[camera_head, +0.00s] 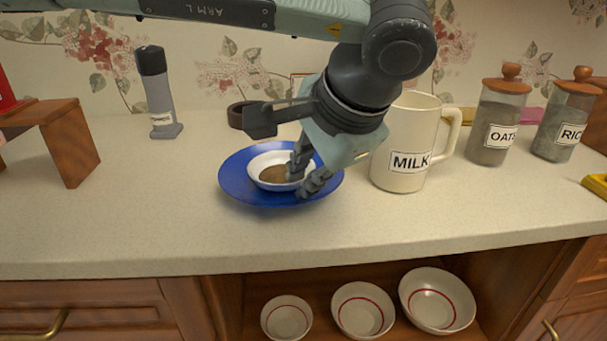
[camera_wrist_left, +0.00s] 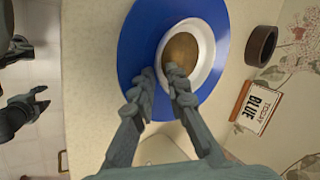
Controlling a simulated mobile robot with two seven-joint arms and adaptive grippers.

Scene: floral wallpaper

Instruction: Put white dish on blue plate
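The white dish (camera_head: 256,164), with brown contents, sits on the blue plate (camera_head: 233,186) on the counter. Both show in the left wrist view, the dish (camera_wrist_left: 207,62) inside the wide rim of the plate (camera_wrist_left: 135,45). My left gripper (camera_head: 306,174) reaches down at the dish's right side. Its fingers are apart, one at the dish's inner side and one outside over the plate, with the near rim between them. I cannot tell whether they touch it. In the left wrist view, dark parts at the left edge look like my right gripper (camera_wrist_left: 24,104); its finger state is unclear.
A cream MILK pitcher (camera_head: 396,167) stands close right of the plate. A dark ring (camera_head: 236,116) and a TODAY BLUE sign (camera_wrist_left: 257,107) are behind it. A grey grinder (camera_head: 157,92) and wooden stand (camera_head: 66,150) are left. OATS (camera_head: 494,135) and RICE (camera_head: 563,130) jars stand right. Bowls (camera_head: 363,308) sit below.

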